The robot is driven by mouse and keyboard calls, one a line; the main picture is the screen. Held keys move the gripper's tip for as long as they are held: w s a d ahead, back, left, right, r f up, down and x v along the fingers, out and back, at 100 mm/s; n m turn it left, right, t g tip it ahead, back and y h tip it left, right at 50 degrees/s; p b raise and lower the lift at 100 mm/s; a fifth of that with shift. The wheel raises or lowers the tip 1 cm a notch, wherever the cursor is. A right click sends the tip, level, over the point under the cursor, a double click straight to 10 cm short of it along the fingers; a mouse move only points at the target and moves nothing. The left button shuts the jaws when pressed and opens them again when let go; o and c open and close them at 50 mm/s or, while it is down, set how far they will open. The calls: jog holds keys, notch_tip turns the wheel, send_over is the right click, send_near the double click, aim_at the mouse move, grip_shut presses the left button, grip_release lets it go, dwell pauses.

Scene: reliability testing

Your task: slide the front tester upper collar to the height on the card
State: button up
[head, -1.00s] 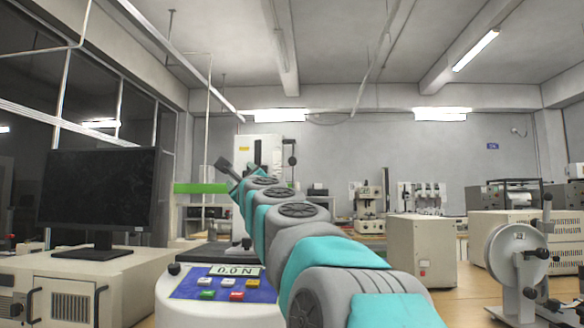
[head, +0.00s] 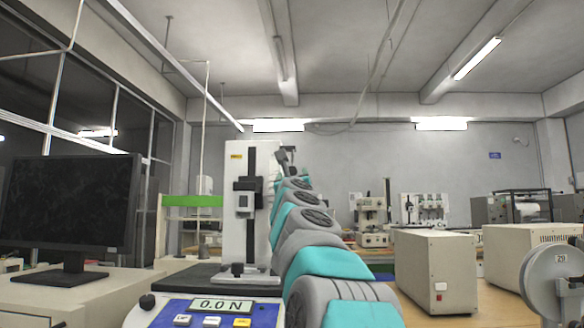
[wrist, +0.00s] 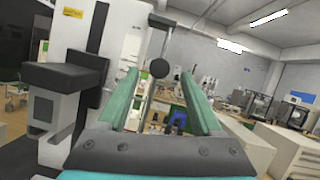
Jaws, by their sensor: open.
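The front tester (head: 232,213) is a white column with a black rail and a grey-and-black carriage (head: 246,199). In the wrist view its column (wrist: 122,17) stands at the left, with the carriage (wrist: 62,92) beside my gripper. A dark round knob (wrist: 159,68), perhaps that of the upper collar, shows between my fingers on or near a thin upright rod. My gripper (wrist: 158,76) is open, with one teal finger on each side of the knob; I see no contact. In the head view my gripper (head: 285,156) is at the column's right edge. I cannot make out a height card.
A yellow label (head: 236,156) is on the column's top left. The tester's console (head: 205,312) reads 0.0 N. A monitor (head: 68,210) stands at the left. A beige box (head: 432,272) and a grey reel (head: 556,283) stand at the right.

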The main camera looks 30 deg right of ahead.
aim_at(292, 172)
jog(key=p+x, duration=0.2)
jog(key=x, duration=0.1)
jog(key=shift+w+r, duration=0.15)
jog(key=shift+r, duration=0.15)
jog(key=shift+w+d+p, duration=0.35)
jog(key=shift+w, duration=0.25)
grip_shut()
dwell(0.8)
